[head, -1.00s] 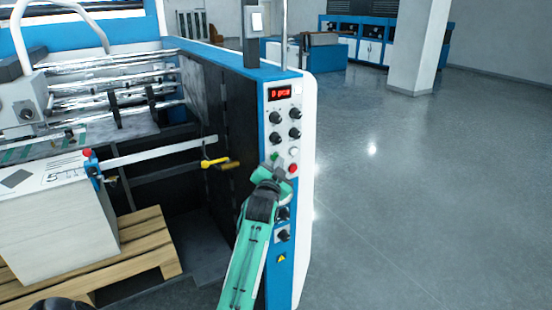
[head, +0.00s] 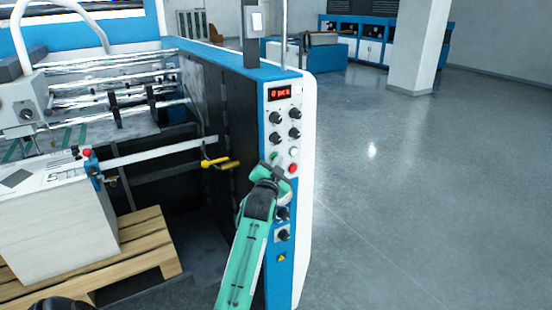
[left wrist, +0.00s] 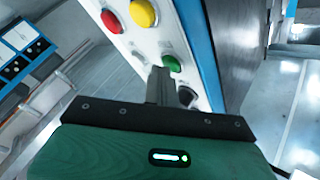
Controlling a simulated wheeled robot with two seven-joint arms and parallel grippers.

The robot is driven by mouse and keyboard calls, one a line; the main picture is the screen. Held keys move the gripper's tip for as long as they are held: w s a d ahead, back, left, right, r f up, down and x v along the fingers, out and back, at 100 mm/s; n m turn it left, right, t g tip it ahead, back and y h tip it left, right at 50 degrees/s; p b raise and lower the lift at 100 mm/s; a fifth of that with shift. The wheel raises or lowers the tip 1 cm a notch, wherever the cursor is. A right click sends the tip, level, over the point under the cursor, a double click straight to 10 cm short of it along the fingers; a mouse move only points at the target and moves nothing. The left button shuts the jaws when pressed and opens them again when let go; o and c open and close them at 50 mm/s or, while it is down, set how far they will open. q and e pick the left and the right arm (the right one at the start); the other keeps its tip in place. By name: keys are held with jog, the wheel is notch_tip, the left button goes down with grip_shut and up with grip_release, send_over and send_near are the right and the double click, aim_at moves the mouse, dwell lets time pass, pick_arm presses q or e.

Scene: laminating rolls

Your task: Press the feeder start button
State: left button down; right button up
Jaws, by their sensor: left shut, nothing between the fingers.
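The control panel (head: 280,130) is on the end of the blue and white machine. A green button (head: 274,156) sits low on it, with a red button (head: 293,168) to its right. The left wrist view shows the green button (left wrist: 172,63), a red button (left wrist: 112,21) and a yellow one (left wrist: 143,13). Button labels are not legible. My left gripper (head: 278,172) is shut and empty, its tip just below the green button in the head view. In the left wrist view its fingertips (left wrist: 158,75) are close beside the green button; contact cannot be told.
Black knobs (head: 275,117) and a red-lit display (head: 280,93) are above the buttons; more knobs are below, partly behind my left arm. A paper stack (head: 55,225) on a wooden pallet (head: 150,245) stands left. The floor (head: 430,200) to the right is clear.

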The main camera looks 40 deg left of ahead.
pick_arm(q)
jog(key=shift+s+d+p, duration=0.3)
jog(key=shift+s+d, duration=0.05)
jog(key=shift+d, duration=0.35)
